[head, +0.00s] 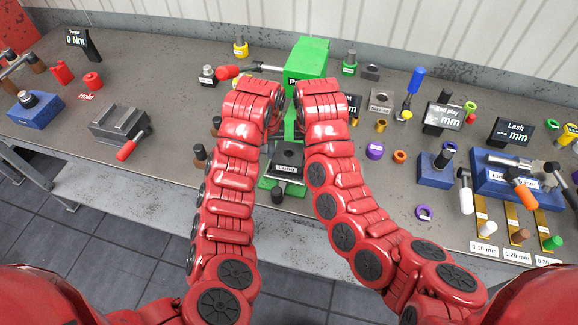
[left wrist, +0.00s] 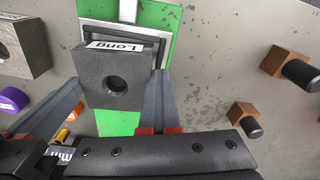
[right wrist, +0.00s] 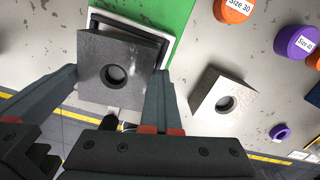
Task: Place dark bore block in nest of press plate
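The dark bore block (head: 289,152), a square grey block with a round hole and a "Long" label, is between my two hands over the green press plate (head: 265,184). It also shows in the left wrist view (left wrist: 120,85) and the right wrist view (right wrist: 112,70). My arms hide part of the plate.
The green press (head: 306,60) with its red-handled lever stands just behind. Another grey bore block (right wrist: 222,98) lies to the right on the table. Two brown pegs with black ends (left wrist: 290,65) stand left of the plate. A purple ring (head: 424,212) lies near the front edge.

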